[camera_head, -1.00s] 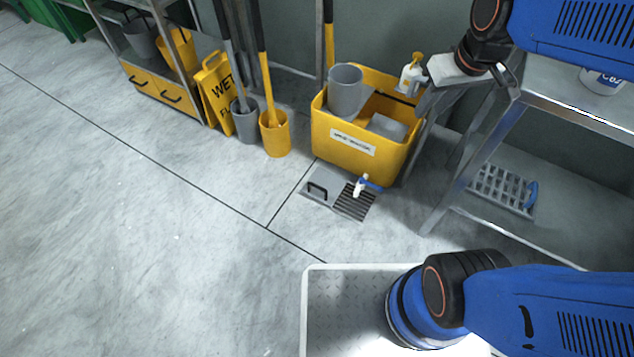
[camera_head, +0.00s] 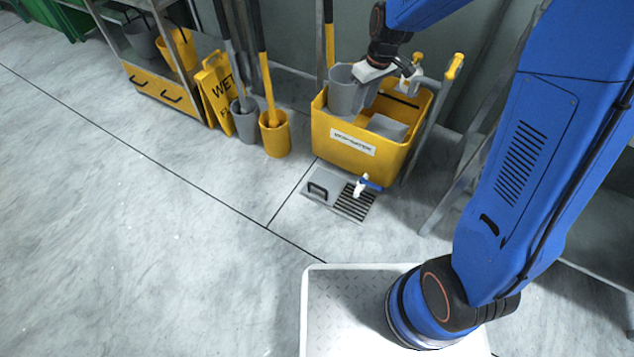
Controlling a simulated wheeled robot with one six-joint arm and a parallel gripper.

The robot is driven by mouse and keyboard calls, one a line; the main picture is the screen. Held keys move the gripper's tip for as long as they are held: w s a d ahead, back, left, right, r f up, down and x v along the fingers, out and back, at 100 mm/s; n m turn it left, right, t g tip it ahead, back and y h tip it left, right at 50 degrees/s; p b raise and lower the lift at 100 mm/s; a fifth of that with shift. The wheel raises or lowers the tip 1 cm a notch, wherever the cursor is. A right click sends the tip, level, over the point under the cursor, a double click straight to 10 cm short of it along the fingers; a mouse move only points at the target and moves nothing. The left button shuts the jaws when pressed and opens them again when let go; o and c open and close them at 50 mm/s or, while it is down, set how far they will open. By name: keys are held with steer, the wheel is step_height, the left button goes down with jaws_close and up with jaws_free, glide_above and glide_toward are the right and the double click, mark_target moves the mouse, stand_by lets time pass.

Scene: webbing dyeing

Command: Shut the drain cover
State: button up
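The drain cover (camera_head: 321,187) is a flat grey plate with a black handle, on the floor in front of the yellow mop bucket. It lies beside a dark slotted drain grate (camera_head: 354,205), which is exposed to its right. A small white fitting with a blue lever (camera_head: 366,183) stands at the grate's back edge. My gripper (camera_head: 374,73) is high above the floor, over the mop bucket and behind the drain. It overlaps the grey cylinder in the bucket in this view.
The yellow mop bucket (camera_head: 345,156) holds a grey cylinder (camera_head: 343,97) and stands just behind the drain. Mops, pails and a yellow wet-floor sign (camera_head: 216,95) stand to the left. A metal shelf is partly hidden behind my arm. The floor front left is clear.

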steer(key=w+a+f+n+g, duration=0.15)
steer(key=a+f, duration=0.25)
steer(key=f, duration=0.6)
steer(key=w+a+f+n, duration=0.15)
steer(key=a+f, duration=0.25)
steer(key=f, duration=0.6)
steer(key=w+a+f+n+g, duration=0.15)
steer(key=a+f, duration=0.25)
steer(key=f, duration=0.6)
steer(key=shift+h, duration=0.3)
steer(key=x, duration=0.5)
steer(key=w+x, duration=0.1)
steer(key=x, duration=1.1)
steer(key=shift+w+f, duration=0.15)
steer(key=shift+f, duration=0.2)
steer(key=shift+t, duration=0.3)
jaws_close()
